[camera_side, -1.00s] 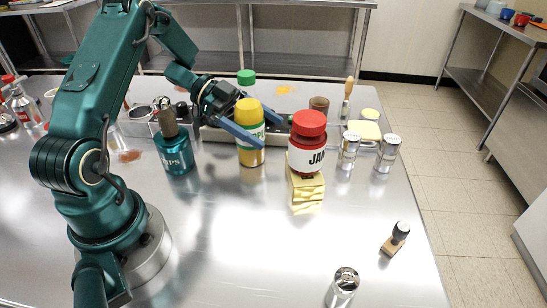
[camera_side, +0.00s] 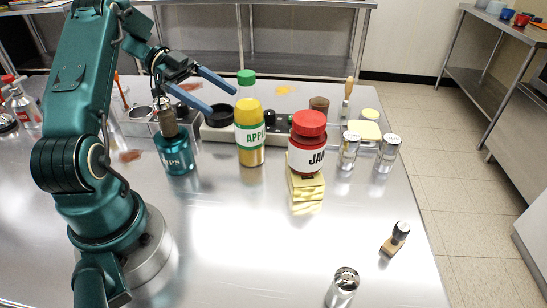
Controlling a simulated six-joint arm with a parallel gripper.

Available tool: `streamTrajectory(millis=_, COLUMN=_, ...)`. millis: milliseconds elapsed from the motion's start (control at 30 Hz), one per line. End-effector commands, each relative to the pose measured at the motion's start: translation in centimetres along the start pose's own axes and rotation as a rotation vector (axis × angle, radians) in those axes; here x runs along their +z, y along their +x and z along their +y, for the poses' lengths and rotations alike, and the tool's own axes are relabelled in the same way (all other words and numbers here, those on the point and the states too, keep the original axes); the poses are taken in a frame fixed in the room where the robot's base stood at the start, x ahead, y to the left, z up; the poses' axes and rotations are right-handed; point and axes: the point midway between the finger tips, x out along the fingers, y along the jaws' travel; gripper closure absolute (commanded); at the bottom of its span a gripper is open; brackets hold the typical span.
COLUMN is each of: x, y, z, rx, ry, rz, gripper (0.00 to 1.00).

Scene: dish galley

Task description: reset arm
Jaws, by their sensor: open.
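My gripper (camera_side: 222,97) is open and empty. It is raised above the back half of the steel table (camera_side: 225,270), with its blue fingers spread and pointing right. Its fingertips are up and to the left of the yellow-lidded bottle (camera_side: 250,140) marked "APPL", apart from it in the picture. A red-lidded jar (camera_side: 307,143) marked "JAM" stands on a yellow block stack (camera_side: 306,190). A teal pot (camera_side: 177,153) stands below my wrist.
Metal-topped shakers (camera_side: 349,150) stand right of the jar. A stamp (camera_side: 396,238) and a silver-capped shaker (camera_side: 343,287) are near the right and front. A green-capped bottle (camera_side: 246,80) stands behind. The front middle of the table is clear.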

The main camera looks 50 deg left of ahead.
Motion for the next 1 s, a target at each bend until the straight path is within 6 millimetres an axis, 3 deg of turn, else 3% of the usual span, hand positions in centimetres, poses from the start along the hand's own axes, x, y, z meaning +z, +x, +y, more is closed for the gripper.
streamTrajectory(millis=233, x=-0.3, y=0.4, z=0.0, rx=0.013, ry=0.009, rz=-0.002, gripper=0.0)
streamTrajectory(millis=367, x=-3.4, y=1.6, z=-0.1, rx=0.057, ry=0.107, rz=-0.038, gripper=0.0)
streamTrajectory(millis=533, x=-11.3, y=5.4, z=-0.4, rx=0.021, ry=0.292, rz=-0.003, gripper=0.0)
streamTrajectory(millis=733, x=-21.7, y=9.5, z=-1.5, rx=-0.234, ry=0.499, rz=0.112, gripper=0.0)
streamTrajectory(millis=900, x=-30.2, y=10.4, z=-1.3, rx=-0.543, ry=0.568, rz=0.237, gripper=0.0)
streamTrajectory(millis=1000, x=-33.5, y=9.3, z=-0.8, rx=-0.738, ry=0.53, rz=0.292, gripper=0.0)
